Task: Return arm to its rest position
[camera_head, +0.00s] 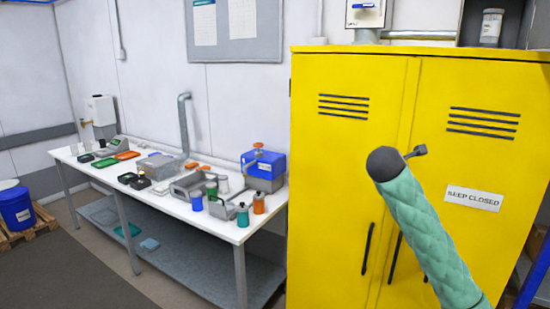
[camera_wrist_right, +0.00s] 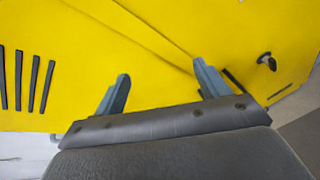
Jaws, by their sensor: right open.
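My right arm, in a green quilted sleeve (camera_head: 425,230), rises from the lower right of the head view in front of the yellow cabinet (camera_head: 345,170). Its dark rounded end and a small grey part beside it show there; the fingers cannot be made out. In the right wrist view my right gripper (camera_wrist_right: 157,82) is open, its two grey-blue fingers wide apart with nothing between them. The yellow cabinet surface (camera_wrist_right: 150,50) fills most of that view beyond the fingers. My left gripper is in neither view.
A white bench (camera_head: 75,154) with several bottles, trays and a blue device (camera_head: 264,165) stands left of the cabinet. A blue drum (camera_head: 15,208) sits on a pallet at far left. The floor (camera_head: 60,265) before the bench is clear. The cabinet doors are shut.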

